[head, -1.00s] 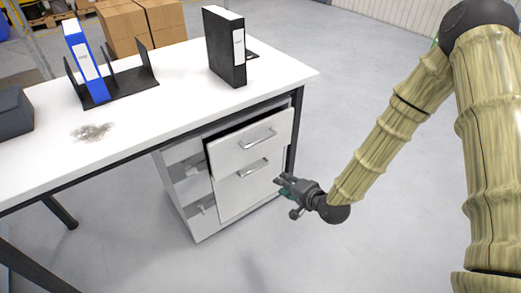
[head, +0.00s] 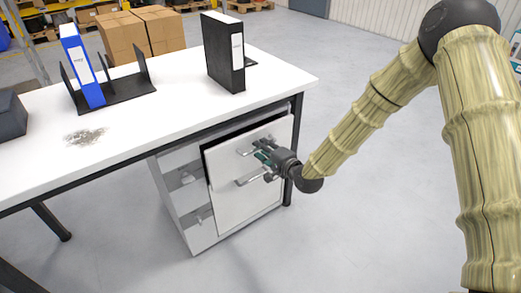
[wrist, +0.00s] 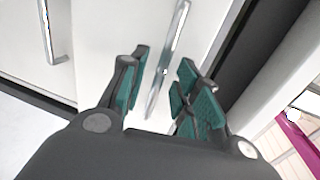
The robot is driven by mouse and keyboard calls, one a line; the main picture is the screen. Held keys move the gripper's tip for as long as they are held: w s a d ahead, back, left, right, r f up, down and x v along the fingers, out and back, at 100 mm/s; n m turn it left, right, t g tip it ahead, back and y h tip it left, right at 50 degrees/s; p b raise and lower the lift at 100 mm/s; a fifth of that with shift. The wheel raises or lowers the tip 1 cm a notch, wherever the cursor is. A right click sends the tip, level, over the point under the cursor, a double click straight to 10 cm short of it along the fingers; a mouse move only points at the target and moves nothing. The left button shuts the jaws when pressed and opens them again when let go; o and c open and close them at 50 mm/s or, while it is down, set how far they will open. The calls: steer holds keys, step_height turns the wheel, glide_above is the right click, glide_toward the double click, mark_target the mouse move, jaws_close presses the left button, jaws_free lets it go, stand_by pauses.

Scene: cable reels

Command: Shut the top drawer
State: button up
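The white drawer unit stands under the desk. Its top drawer (head: 222,158) sticks out, with a dark gap along its upper edge. In the wrist view, the top drawer's front (wrist: 100,35) fills the middle, and its metal handle (wrist: 166,60) shows between the finger pads. A lower drawer's handle (wrist: 52,30) is at the left; it also shows in the head view (head: 250,174). My gripper (head: 262,157) is at the top drawer's front, by its handle, and partly hides it. Its fingers (wrist: 162,92) are apart. I cannot tell whether they touch the handle.
The white desk top (head: 165,105) overhangs the unit, and a black desk leg (head: 291,150) stands just behind my gripper. A black binder (head: 222,55), a blue binder (head: 82,65) in a rack and a small grey pile (head: 85,137) are on the desk.

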steer(key=shift+x, duration=1)
jaws_close()
